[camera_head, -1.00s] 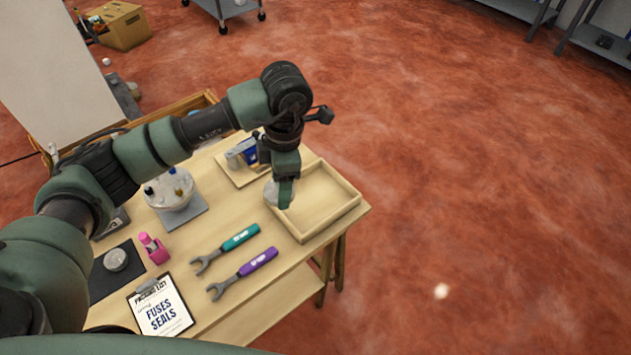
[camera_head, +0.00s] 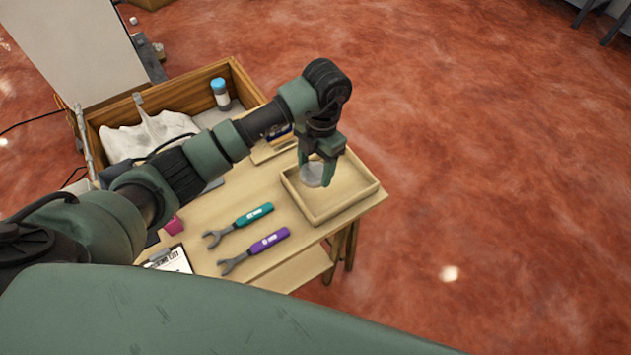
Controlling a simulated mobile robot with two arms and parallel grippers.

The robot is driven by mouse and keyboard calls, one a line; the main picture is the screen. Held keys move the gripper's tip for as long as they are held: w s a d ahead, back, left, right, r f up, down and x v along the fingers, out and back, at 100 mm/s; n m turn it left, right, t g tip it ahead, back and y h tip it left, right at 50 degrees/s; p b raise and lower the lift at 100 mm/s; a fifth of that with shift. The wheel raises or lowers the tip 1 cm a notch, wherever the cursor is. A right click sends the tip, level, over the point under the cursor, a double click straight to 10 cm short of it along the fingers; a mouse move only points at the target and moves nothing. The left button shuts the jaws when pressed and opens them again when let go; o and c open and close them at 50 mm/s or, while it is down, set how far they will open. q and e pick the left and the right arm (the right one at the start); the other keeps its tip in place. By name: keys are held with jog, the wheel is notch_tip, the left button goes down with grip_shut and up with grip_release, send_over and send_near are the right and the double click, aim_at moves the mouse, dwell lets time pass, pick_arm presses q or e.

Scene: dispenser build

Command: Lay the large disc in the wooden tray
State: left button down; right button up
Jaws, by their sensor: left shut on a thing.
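The wooden tray (camera_head: 357,203) is a shallow, pale, square-rimmed box at the right end of the workbench. My left gripper (camera_head: 319,178) points down over the left part of the tray. It is shut on a light grey disc (camera_head: 311,174), which shows between and to the left of the fingers, seemingly tilted on edge. The fingers hide part of the disc. I cannot tell whether the disc touches the tray floor. My right gripper is not in view.
A teal-handled wrench (camera_head: 245,220) and a purple-handled wrench (camera_head: 258,248) lie left of the tray. An open wooden chest (camera_head: 233,79) with a blue-capped bottle (camera_head: 220,94) stands behind. A clipboard (camera_head: 178,262) is at the front left.

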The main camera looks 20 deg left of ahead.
aim_at(314, 192)
pick_arm(q)
notch_tip(314, 192, down, 6)
jog(key=shift+f+p, duration=0.1)
jog(key=shift+p, duration=0.2)
jog(key=shift+f, duration=0.3)
jog(key=shift+f, duration=0.1)
jog(key=shift+c, duration=2)
grip_release()
